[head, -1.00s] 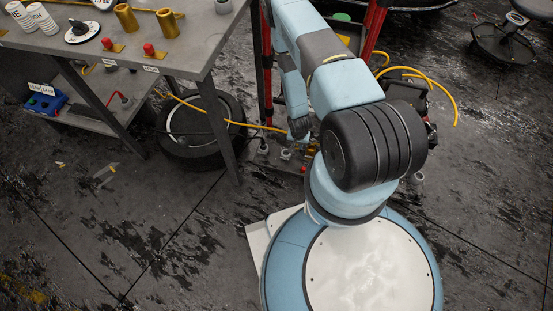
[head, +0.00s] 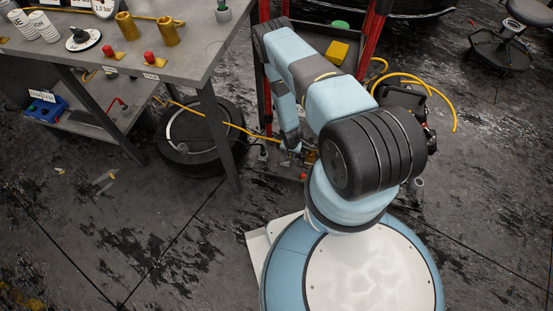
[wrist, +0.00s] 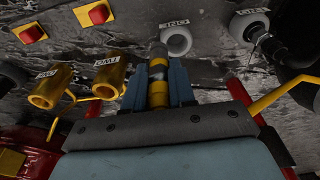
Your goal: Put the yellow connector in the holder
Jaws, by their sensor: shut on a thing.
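My gripper (wrist: 158,95) is shut on the yellow connector (wrist: 158,88), a slim upright piece with yellow and grey bands between the blue fingers. In the head view my gripper (head: 290,142) is low beside the red cart, and the connector is too small to tell there. Just beyond the connector's tip is a white ring-shaped holder (wrist: 176,41) labelled ONE; I cannot tell whether they touch. A gold cup-shaped holder (wrist: 108,78) labelled TWO stands to the left, with another gold cup (wrist: 50,88) beside it. Which one is the task's holder is not clear.
Another white ring (wrist: 248,27) at the right has a black tool at it. Red buttons (wrist: 97,13) sit on yellow bases at upper left. The red cart frame (head: 370,35) and a yellow hose (head: 420,80) are close to my arm. A workbench (head: 205,50) and tyre (head: 200,140) stand left.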

